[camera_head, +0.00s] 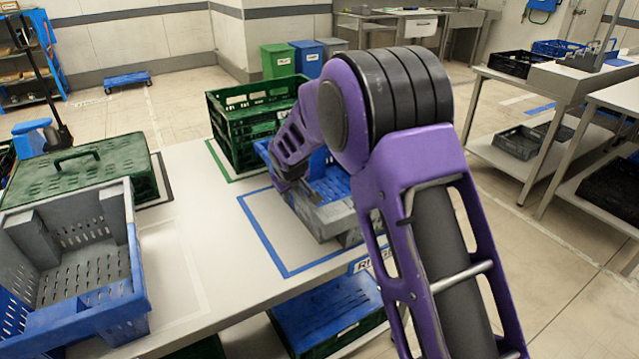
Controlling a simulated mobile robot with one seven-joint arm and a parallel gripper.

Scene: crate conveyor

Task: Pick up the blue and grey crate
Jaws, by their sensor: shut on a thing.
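A blue and grey crate (328,222) stands on the table inside a blue outlined square, partly hidden behind my arm. Its inside is blue and its near outer wall is grey. My gripper (298,190) is at this crate's left wall and shut on it. The fingertips are small and dark, so the exact grip on the rim is hard to see. The crate seems to rest on or very close to the table; I cannot tell which. Another blue and grey crate (128,262), grey inside with blue outer parts, stands at the left front of the table.
A dark green crate (232,140) stands behind the held crate. A green lidded crate (80,172) stands at the back left. The white table (195,220) has free room between the crates. Blue and green crates (325,312) lie below. Steel tables (570,85) with crates stand right.

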